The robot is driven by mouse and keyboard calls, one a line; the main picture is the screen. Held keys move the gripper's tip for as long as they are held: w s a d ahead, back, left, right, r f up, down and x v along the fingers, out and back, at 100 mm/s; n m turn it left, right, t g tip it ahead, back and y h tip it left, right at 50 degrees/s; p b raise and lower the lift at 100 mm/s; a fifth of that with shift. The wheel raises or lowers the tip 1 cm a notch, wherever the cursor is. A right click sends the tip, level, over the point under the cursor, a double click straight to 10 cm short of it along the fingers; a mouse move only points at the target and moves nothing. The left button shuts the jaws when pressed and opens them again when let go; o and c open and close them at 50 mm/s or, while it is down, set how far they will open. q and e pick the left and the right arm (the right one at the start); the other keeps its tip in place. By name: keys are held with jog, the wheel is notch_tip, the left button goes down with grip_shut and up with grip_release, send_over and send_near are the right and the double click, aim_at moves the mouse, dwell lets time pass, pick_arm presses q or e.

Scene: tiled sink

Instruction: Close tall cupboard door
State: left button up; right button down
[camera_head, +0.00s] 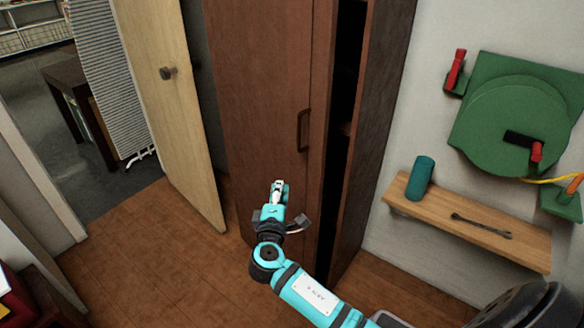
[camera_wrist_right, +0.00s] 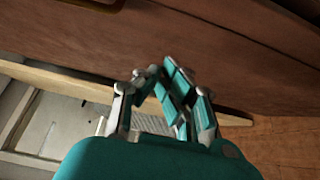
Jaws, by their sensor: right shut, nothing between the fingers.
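The tall cupboard (camera_head: 380,110) is dark reddish-brown wood. Its door (camera_head: 255,75) stands ajar, with a dark gap between the door's right edge and the cupboard's side. A dark pull handle (camera_head: 303,130) sits near that edge. My right gripper (camera_head: 279,187) is shut and empty in front of the lower part of the door, below and left of the handle. In the right wrist view, the closed fingers (camera_wrist_right: 162,72) show against the brown door panel (camera_wrist_right: 215,50); whether they touch it I cannot tell. Part of the handle (camera_wrist_right: 95,4) shows at the top. My left gripper is not in view.
A pale wooden door (camera_head: 165,100) with a round knob stands open at left, beside a doorway. A wooden shelf (camera_head: 470,222) with a teal cylinder (camera_head: 419,178) and a wrench (camera_head: 481,226) is at right, under a green reel (camera_head: 515,120). The floor (camera_head: 150,260) at front left is clear.

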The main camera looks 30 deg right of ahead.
jog(key=w+d, duration=0.1)
jog(key=d, duration=0.1)
jog(key=w+d+p, duration=0.1)
jog(key=w+d, duration=0.1)
jog(key=d, duration=0.1)
jog(key=w+d, duration=0.2)
jog(key=shift+w+d+p, duration=0.1)
jog(key=shift+d+p, duration=0.05)
jog(key=shift+p, duration=0.2)
jog(key=shift+d, duration=0.15)
